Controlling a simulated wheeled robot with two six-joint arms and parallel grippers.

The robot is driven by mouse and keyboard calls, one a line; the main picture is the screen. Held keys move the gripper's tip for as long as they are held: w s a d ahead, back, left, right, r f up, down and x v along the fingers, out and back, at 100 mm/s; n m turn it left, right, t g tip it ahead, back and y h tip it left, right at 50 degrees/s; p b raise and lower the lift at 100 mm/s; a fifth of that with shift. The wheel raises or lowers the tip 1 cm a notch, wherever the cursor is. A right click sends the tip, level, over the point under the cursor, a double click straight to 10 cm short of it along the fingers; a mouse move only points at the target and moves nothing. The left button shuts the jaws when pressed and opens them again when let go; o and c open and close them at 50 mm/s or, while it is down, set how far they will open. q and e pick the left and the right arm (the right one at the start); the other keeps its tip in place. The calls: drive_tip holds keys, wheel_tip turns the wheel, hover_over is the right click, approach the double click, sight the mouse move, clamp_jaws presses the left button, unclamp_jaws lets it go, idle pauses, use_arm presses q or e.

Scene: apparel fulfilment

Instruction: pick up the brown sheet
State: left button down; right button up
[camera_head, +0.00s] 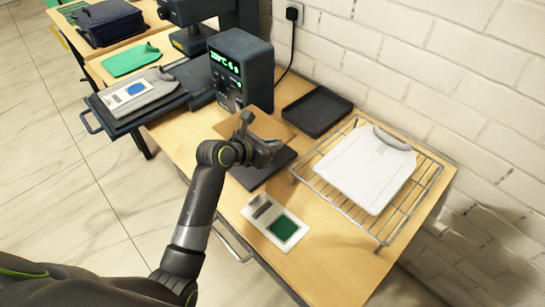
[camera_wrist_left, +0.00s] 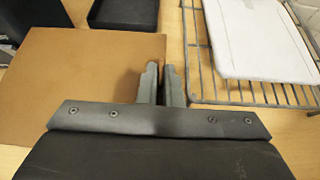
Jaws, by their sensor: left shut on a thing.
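The brown sheet (camera_head: 270,123) is a thin flat square, partly hidden behind my left gripper in the head view. In the left wrist view the brown sheet (camera_wrist_left: 75,80) spreads out to the left of the fingers. My left gripper (camera_head: 277,146) is shut on the sheet's right edge. In the left wrist view the two fingers (camera_wrist_left: 165,80) are close together at that edge. The sheet looks roughly level above a dark pad (camera_head: 258,172); I cannot tell the gap. My right gripper is not in view.
A wire rack (camera_head: 432,178) with a white garment (camera_head: 365,168) stands to the right. A black tray (camera_head: 318,110) lies behind. A dark machine with a green display (camera_head: 240,65) is at the back left. A card with a green square (camera_head: 284,228) lies in front.

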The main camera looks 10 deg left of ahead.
use_arm(q)
wheel_tip(320, 180, up, 18)
drive_tip(key=shift+p, duration=0.45)
idle(0.4)
